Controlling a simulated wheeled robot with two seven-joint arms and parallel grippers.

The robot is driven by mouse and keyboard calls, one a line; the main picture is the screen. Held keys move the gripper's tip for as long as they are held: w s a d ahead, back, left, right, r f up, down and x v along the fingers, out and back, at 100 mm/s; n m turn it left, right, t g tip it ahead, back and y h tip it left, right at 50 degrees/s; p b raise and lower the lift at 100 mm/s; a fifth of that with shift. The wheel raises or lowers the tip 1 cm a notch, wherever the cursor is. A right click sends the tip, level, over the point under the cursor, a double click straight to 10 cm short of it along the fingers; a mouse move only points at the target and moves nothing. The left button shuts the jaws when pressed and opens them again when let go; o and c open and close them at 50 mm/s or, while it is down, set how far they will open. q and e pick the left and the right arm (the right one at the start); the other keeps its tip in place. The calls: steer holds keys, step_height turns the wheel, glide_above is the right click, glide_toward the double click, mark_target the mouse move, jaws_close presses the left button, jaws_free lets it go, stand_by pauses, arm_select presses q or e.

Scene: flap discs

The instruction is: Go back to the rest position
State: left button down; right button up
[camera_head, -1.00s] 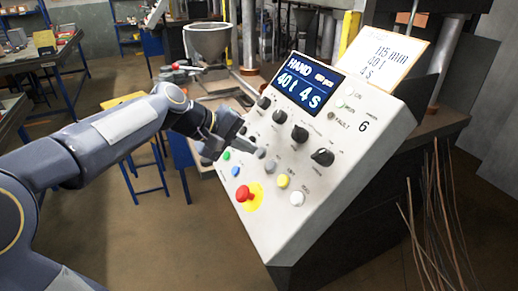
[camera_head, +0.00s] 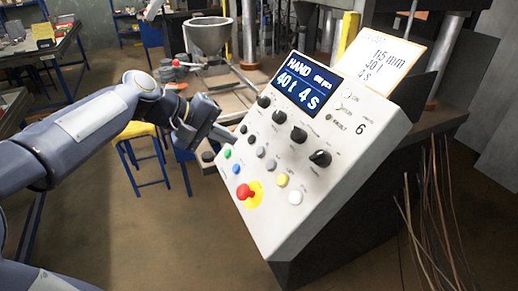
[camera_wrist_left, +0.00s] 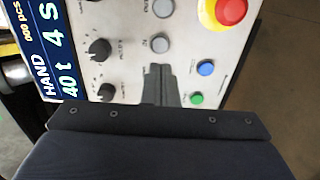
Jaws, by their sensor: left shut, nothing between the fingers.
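My left gripper (camera_head: 226,137) is shut and empty, just off the left edge of the control panel (camera_head: 262,221) in the head view. In the left wrist view its closed fingers (camera_wrist_left: 159,72) point at the panel, between a dark knob (camera_wrist_left: 99,48) and the blue button (camera_wrist_left: 205,68). A gap to the panel seems to show in the head view. The panel has a lit display (camera_head: 304,82) reading HAND, 40 t, 4 s. A red mushroom button (camera_head: 244,192), a yellow button (camera_head: 282,180) and a white button (camera_head: 295,198) sit low on it. My right gripper is not in view.
A card (camera_head: 383,52) with writing stands behind the panel's top. Loose wires (camera_head: 425,215) hang at the right. A hopper (camera_head: 208,38), a blue-legged stool (camera_head: 138,131) and a workbench (camera_head: 50,52) stand further back. Open floor (camera_head: 170,240) lies left of the panel.

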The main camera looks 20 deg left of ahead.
arm_select(q)
steer(key=s+d+f+m+g+y, duration=0.1)
steer(key=s+d+f+m, duration=0.3)
steer(key=s+f, duration=0.3)
steer(key=s+d+f+m+g+y, duration=0.1)
steer(key=s+d+f+m, duration=0.3)
steer(key=s, duration=0.9)
step_height(320, 180, down, 4)
steer(key=shift+s+d+r+y, duration=0.15)
steer(key=shift+d+y, duration=0.25)
steer(key=shift+d, duration=0.05)
stand_by(1.3)
